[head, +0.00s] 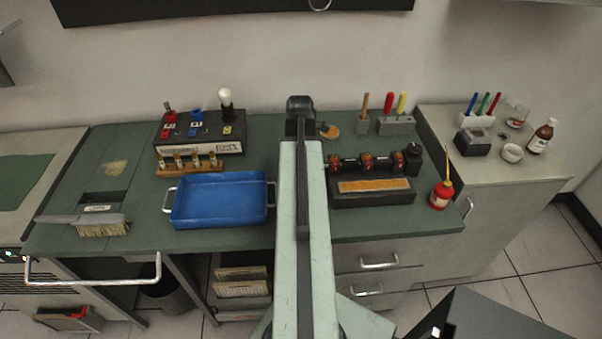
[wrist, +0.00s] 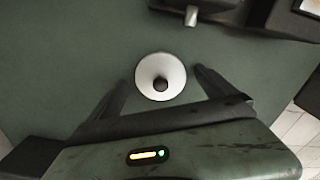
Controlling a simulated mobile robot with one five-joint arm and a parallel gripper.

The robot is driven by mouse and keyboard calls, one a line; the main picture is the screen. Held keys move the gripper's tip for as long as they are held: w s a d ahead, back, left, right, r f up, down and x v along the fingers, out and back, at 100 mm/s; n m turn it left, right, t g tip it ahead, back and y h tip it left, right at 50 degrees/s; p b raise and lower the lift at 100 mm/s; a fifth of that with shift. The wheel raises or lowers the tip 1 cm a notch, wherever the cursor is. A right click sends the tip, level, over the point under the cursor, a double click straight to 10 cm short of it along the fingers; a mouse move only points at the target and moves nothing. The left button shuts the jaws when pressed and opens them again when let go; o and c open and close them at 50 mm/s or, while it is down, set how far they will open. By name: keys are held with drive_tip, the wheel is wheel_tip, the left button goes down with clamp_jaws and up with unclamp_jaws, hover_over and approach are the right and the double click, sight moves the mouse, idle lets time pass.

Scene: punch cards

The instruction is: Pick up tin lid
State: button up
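The tin lid (wrist: 148,64) is a pale round disc with a dark round knob at its centre, lying on the green bench top in the wrist view. My gripper (wrist: 161,82) is open, its two dark fingers spread to the left and right of the lid. A gap shows between each finger and the rim. Nothing is held. I cannot tell the height of the fingers above the bench. In the head view my arm covers the middle of the bench, and I cannot make out the lid or the fingertips there.
A blue tray (head: 220,199) lies left of my arm, with a brush (head: 100,223) further left. A black rack with brown rollers (head: 372,193) and a red oil bottle (head: 441,194) stand right. A fuse box (head: 198,131) is at the back. The wrist view shows a bench edge at right.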

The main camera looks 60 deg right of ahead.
drive_tip(key=c, duration=1.2)
wheel_tip(320, 180, up, 10)
drive_tip(key=p, duration=1)
drive_tip(key=d, duration=2.3)
drive_tip(key=shift+w+f+b, duration=0.3)
drive_tip(key=shift+w+f, duration=0.05)
